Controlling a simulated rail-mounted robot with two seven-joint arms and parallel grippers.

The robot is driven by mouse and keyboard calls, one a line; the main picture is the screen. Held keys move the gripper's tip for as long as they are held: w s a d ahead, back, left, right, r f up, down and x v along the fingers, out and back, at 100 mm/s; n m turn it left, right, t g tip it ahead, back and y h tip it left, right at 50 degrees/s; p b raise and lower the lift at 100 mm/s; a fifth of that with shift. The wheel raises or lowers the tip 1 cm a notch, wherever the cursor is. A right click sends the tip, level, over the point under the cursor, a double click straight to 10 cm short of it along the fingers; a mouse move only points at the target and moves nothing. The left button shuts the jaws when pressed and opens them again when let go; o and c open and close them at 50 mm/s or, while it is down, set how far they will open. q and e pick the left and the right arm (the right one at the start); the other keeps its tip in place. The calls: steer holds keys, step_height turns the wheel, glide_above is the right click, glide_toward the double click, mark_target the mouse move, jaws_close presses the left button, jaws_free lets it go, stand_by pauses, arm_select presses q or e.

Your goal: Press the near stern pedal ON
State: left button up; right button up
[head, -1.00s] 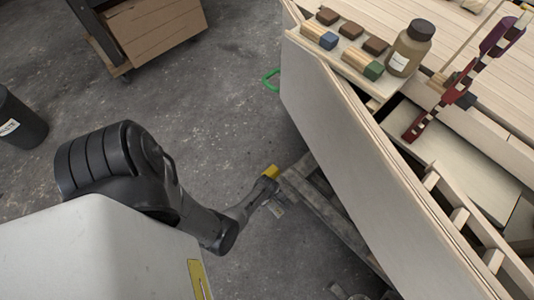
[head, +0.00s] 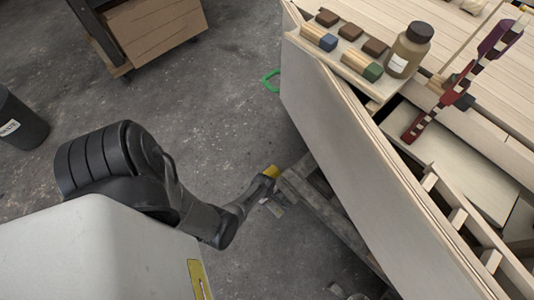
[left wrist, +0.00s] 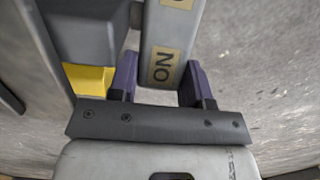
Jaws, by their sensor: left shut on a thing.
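In the left wrist view, a grey pedal bar (left wrist: 170,35) carries an ON label. My left gripper (left wrist: 158,88) has its two purple fingers on either side of the bar's near end and is shut on it. In the head view my left arm reaches down to the stern stand, where a small yellow part (head: 272,171) shows beside the wrist. The fingertips and most of the pedal are hidden there. My right gripper is in neither view.
A dark housing with a yellow block (left wrist: 88,79) sits left of the pedal. The pale plywood hull (head: 360,170) rises to the right, with a bottle (head: 408,52) and several small blocks on top. A wooden cart (head: 155,35) stands behind.

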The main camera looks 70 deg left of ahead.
arm_select(q)
steer(key=shift+s+a+f+h, duration=0.1)
steer(key=shift+a+f+h, duration=0.2)
steer(key=shift+h, duration=0.3)
steer(key=shift+a+f+t+h, duration=0.1)
steer(key=shift+f+t+h, duration=0.35)
steer(key=shift+h, duration=0.35)
steer(key=shift+s+a+f+t+h+b, duration=0.1)
steer(key=shift+f+t+h+b, duration=0.3)
steer(key=shift+h+b, duration=0.45)
steer(key=shift+f+t+h+b, duration=0.2)
steer(key=shift+t+h+b, duration=0.05)
steer(key=shift+h+b, duration=0.3)
steer(key=o, duration=0.9)
